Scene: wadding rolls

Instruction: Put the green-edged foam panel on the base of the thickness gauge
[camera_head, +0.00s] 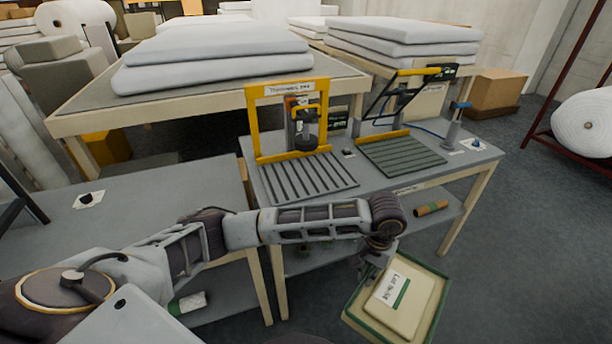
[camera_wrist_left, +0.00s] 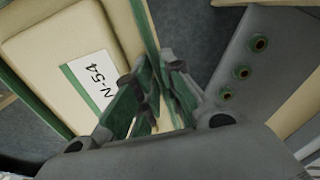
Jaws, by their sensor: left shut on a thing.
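The green-edged foam panel (camera_head: 436,296) is cream with a raised middle and a white label with a green stripe. It also shows at the left of the left wrist view (camera_wrist_left: 45,40). My left gripper (camera_head: 368,272) is shut on the panel's edge, and its fingers (camera_wrist_left: 152,100) straddle the green-trimmed rim. The panel hangs tilted in front of the bench, above the floor. The thickness gauge (camera_head: 251,118) has a yellow upright frame with a dial unit. Its ribbed grey base (camera_head: 305,180) lies flat and bare on the bench. My right gripper is not in view.
A second device with a ribbed green-grey base (camera_head: 402,157) stands right of the gauge. A blue-topped post (camera_head: 453,130) is at the bench's right end. A brown roll (camera_head: 431,208) lies on the lower shelf. White padded sheets (camera_head: 215,65) lie stacked on the table behind.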

